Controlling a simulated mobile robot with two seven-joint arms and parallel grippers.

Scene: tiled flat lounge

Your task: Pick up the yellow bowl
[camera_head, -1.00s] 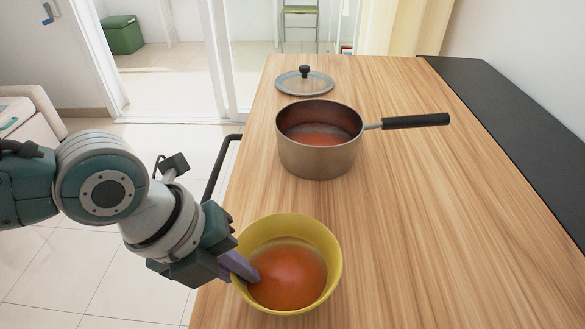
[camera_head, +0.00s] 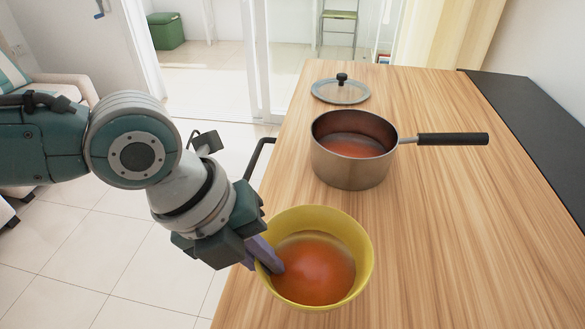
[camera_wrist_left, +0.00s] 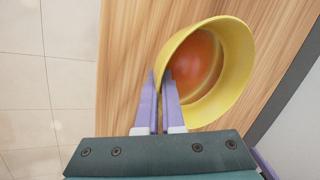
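The yellow bowl (camera_head: 364,262) holds an orange-red liquid and is at the near left part of the wooden table. My left gripper (camera_head: 266,256) is at the bowl's left rim, with one purple finger inside the bowl and the other outside. In the left wrist view, the two fingers (camera_wrist_left: 160,88) are close together with the wall of the bowl (camera_wrist_left: 238,65) between them, so the gripper is shut on it. The bowl's underside is hidden, and any gap below it is hard to judge. My right gripper is not in view.
A steel pot (camera_head: 350,172) with orange-red liquid stands behind the bowl, its black handle (camera_head: 452,139) pointing right. A glass lid (camera_head: 341,92) lies farther back. The wooden table (camera_head: 450,240) is clear to the right, up to a dark strip (camera_head: 530,125).

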